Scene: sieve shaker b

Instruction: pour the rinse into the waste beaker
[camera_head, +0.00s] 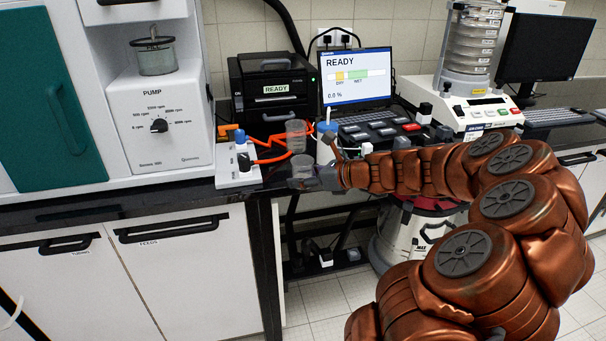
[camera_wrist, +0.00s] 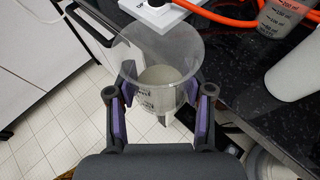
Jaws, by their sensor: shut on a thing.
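My gripper (camera_wrist: 162,88) is shut on a clear beaker (camera_wrist: 160,48) with a little cloudy pale liquid in its bottom. The beaker looks roughly upright, in front of the bench edge with floor below it. In the head view the held beaker (camera_head: 303,163) and my gripper (camera_head: 320,179) are at the bench's front edge. A second clear beaker (camera_head: 297,135) stands on the bench just behind; it shows graduation marks in the wrist view (camera_wrist: 285,18). I see no label naming it as the waste beaker.
A white cylinder (camera_wrist: 294,72) stands right of the graduated beaker. A laptop (camera_head: 357,82) and the sieve shaker (camera_head: 470,70) stand farther back.

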